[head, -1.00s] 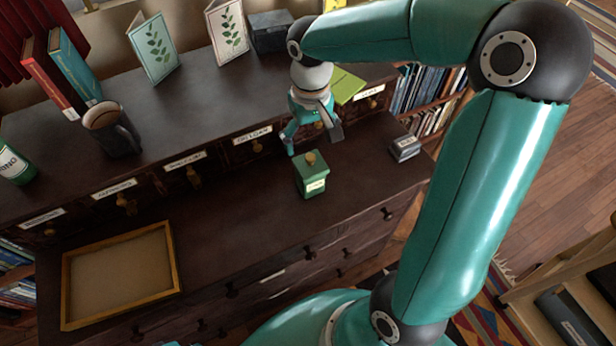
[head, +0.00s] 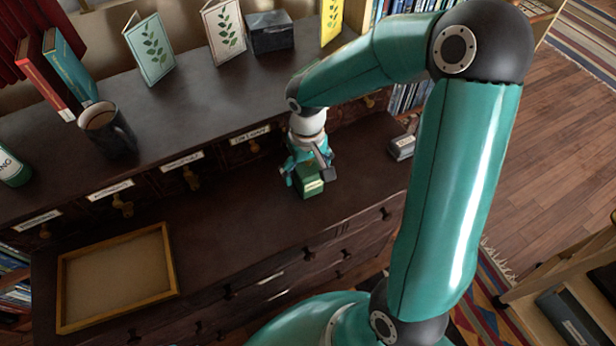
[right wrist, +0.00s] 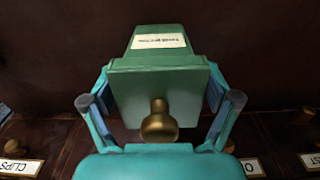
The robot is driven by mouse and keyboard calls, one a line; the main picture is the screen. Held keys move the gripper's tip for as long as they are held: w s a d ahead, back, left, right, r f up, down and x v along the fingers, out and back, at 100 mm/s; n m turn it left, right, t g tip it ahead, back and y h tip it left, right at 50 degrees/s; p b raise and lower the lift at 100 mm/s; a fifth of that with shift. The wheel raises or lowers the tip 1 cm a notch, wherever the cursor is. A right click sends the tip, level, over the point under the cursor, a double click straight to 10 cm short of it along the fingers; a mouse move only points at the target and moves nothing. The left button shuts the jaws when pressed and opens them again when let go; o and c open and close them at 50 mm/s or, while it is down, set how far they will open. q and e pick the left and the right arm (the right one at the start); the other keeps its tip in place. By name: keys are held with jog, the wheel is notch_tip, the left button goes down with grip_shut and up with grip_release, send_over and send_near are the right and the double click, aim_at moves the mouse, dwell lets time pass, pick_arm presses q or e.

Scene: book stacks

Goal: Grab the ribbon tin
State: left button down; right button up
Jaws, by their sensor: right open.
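A green tin (head: 310,188) with a pale label and a brass knob on its lid stands upright on the dark cabinet's lower top. It fills the middle of the right wrist view (right wrist: 160,85), where its label is too small to read surely. It is the only tin of this kind in sight. My right gripper (head: 308,177) is open and lowered over the tin, with one finger on each side of it (right wrist: 160,100). I cannot tell whether the fingers touch its sides. The gripper hides the knob in the head view. My left gripper is out of view.
A small grey box (head: 401,147) stands to the right of the tin. A wooden tray (head: 65,290) lies at the left on the cabinet top (head: 225,230). Labelled drawers with brass pulls are behind. A mug (head: 115,138), books and cards stand on the upper shelf.

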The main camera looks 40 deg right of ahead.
jog(key=c, duration=1.2)
jog(key=shift+r, duration=0.15)
